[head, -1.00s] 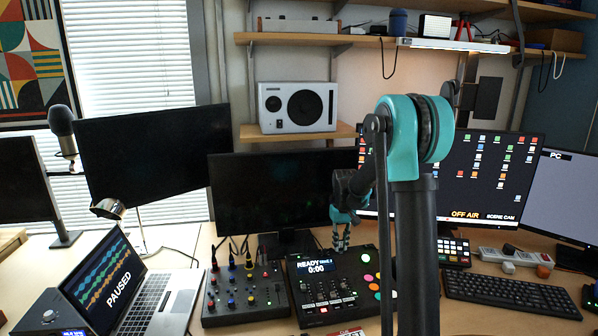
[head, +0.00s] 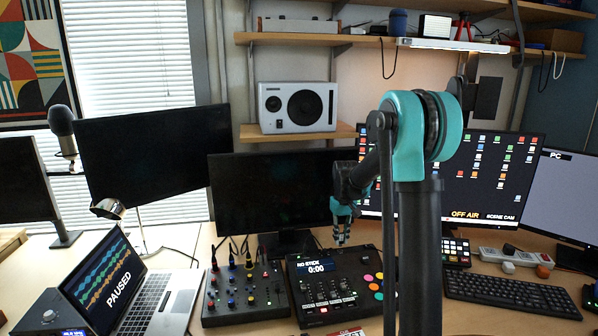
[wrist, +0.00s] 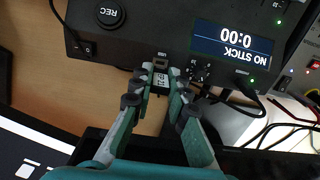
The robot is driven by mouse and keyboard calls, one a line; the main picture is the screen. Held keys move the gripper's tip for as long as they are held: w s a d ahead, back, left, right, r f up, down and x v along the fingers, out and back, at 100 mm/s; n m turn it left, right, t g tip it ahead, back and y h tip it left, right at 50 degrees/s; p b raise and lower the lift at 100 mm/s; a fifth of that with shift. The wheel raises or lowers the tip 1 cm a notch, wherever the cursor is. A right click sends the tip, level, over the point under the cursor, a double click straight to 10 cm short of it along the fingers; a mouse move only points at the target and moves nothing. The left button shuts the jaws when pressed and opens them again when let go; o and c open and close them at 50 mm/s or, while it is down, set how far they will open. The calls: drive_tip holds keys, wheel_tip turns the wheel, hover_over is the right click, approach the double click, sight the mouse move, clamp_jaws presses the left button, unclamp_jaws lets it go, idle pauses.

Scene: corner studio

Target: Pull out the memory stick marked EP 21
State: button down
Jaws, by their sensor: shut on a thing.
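The recorder (head: 350,292) stands on the desk in the head view, its screen reading "NO STICK 0:00". The recorder (wrist: 145,28) fills the top of the wrist view, with its screen again reading "NO STICK". My gripper (head: 341,241) is above the recorder's back edge in the head view. In the wrist view my gripper (wrist: 157,88) is shut on a small dark memory stick (wrist: 160,80) with a pale label. The stick is close by the recorder's edge below a "USB" mark; its label is too small to read surely.
A mixer (head: 243,294) with cables stands left of the recorder, and an open laptop (head: 130,290) further left. A dark monitor (head: 270,195) stands behind. A keyboard (head: 510,295) and a power strip (head: 515,256) are at right. Cables (wrist: 285,125) run beside the recorder in the wrist view.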

drive_tip(key=shift+r, duration=1.5)
